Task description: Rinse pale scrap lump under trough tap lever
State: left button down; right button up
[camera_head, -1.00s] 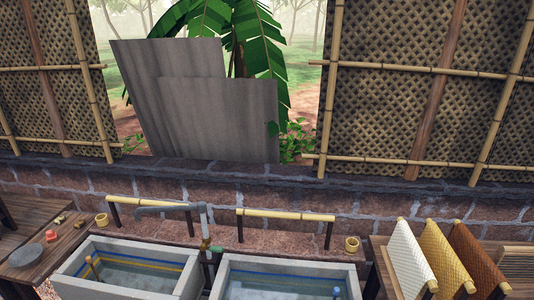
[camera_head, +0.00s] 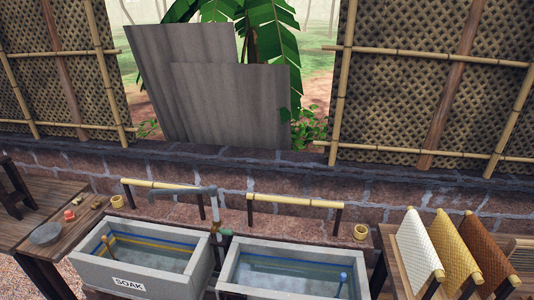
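The trough tap (camera_head: 190,191) is a grey pipe that stands between two stone troughs, its spout reaching left over the left trough. A green part, perhaps the lever (camera_head: 225,232), sits low on the pipe. The left trough (camera_head: 95,271) carries a SOAK label and holds water. The right trough (camera_head: 232,278) also holds water. On the left wooden table lie small pieces: a pale one (camera_head: 81,200), a red one (camera_head: 69,214) and a brownish one (camera_head: 96,205). I cannot tell which is the scrap lump. Neither of my grippers is in view.
White, yellow and brown sheets (camera_head: 417,250) hang on a rack at right. A stone wall (camera_head: 290,175) closes the back.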

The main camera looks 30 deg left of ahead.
aim_at(214, 230)
jog(key=u, duration=1.7)
jog(key=k+j, duration=0.05)
jog(key=j, duration=0.05)
